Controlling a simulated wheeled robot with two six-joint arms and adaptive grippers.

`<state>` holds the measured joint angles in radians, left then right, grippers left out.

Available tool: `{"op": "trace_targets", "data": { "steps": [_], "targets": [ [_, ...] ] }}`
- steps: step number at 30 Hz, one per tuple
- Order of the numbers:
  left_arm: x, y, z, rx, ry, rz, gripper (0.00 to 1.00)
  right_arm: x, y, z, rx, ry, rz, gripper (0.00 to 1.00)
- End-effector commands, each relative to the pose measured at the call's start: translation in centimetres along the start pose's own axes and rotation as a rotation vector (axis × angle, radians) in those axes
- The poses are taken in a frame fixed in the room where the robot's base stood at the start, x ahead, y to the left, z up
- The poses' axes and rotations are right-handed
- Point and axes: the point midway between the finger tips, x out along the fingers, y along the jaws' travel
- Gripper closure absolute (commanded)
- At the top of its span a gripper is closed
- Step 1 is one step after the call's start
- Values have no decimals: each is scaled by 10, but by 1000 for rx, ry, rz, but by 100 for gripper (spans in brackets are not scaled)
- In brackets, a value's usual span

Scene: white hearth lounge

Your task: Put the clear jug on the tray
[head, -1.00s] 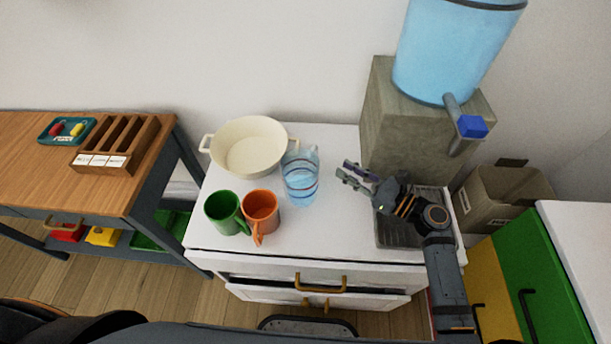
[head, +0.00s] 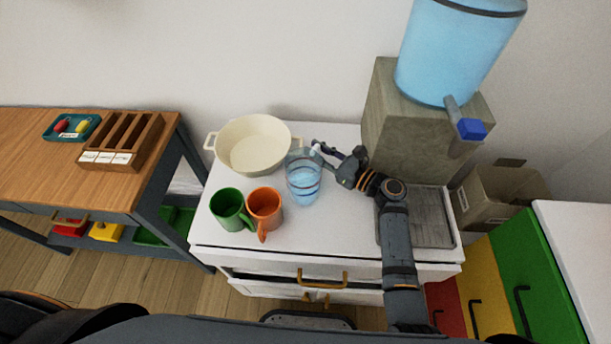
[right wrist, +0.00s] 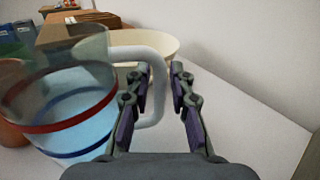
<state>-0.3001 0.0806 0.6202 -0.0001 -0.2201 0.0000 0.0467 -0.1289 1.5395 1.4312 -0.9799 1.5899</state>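The clear jug (head: 304,183) stands upright on the white cabinet top, right of the cream pot. In the right wrist view the jug (right wrist: 70,110) shows a red band, a blue band and a pale handle (right wrist: 158,85). My right gripper (head: 318,149) is at the jug's handle side. In the wrist view its fingers (right wrist: 160,95) are apart, with the handle's upright part between them; I see no clear grip on it. The grey ridged tray (head: 434,219) lies at the right of the cabinet top, partly behind my right arm. My left gripper is not in view.
A green mug (head: 228,208) and an orange mug (head: 265,207) stand left of the jug. The cream pot (head: 253,145) is behind them. A stone block (head: 405,130) with a blue water dispenser (head: 455,50) stands behind the tray. The cabinet's front middle is clear.

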Motion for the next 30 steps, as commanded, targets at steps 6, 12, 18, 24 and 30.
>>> {"op": "trace_targets", "data": {
  "steps": [6, 12, 18, 24, 30],
  "targets": [
    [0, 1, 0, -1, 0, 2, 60, 0, 0, 0, 0, 0, 0, 96],
    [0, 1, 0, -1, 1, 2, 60, -1, 0, 0, 0, 0, 0, 100],
    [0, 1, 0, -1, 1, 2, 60, -1, 0, 0, 0, 0, 0, 100],
    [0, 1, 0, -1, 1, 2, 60, 0, 0, 1, 0, -1, -1, 100],
    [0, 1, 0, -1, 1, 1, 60, 0, 0, 1, 0, -1, -1, 100]
  ]
}}
